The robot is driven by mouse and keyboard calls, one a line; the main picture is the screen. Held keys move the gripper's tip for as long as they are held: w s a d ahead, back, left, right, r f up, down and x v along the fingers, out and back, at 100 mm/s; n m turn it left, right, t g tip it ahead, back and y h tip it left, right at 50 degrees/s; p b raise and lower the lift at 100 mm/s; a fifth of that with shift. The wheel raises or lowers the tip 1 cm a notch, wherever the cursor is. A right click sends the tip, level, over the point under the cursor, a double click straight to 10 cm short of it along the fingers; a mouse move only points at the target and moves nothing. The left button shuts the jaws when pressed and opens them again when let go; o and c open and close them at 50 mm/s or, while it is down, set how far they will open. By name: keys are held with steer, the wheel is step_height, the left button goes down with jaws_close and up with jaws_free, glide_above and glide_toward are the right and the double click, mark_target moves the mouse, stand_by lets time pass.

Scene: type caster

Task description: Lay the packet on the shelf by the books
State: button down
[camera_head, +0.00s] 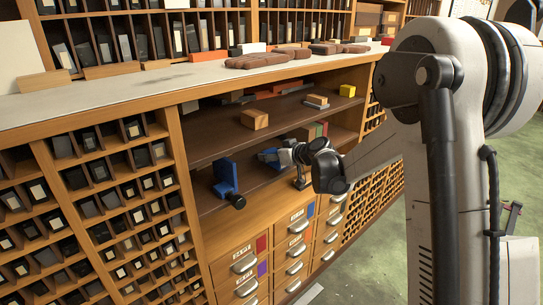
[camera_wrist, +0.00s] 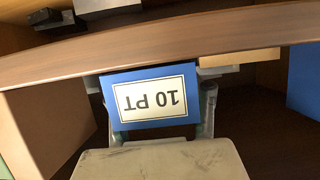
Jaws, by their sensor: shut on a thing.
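The packet is blue with a white label reading "10 PT", upside down in the wrist view (camera_wrist: 120,82). My gripper (camera_wrist: 158,100) is shut on it, one finger at each side. In the head view my gripper (camera_head: 287,156) reaches into the lower shelf bay, with the blue packet (camera_head: 268,155) at its tip. The books (camera_head: 315,131), green, red and tan, stand upright behind my gripper and slightly right. The lower shelf (camera_head: 255,178) is dark wood. Whether the packet touches it cannot be told.
A blue upright block with a black knob (camera_head: 226,177) stands left of my gripper on the lower shelf. The shelf board above (camera_head: 225,138) bears a tan block (camera_head: 254,119) and a yellow block (camera_head: 347,90). Drawers (camera_head: 295,245) lie below.

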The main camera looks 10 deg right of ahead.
steer(key=shift+w+a, duration=0.4)
steer(key=shift+w, duration=0.25)
steer(key=c, duration=0.9)
jaws_free()
steer(key=shift+o, duration=0.2)
steer(key=v, duration=1.2)
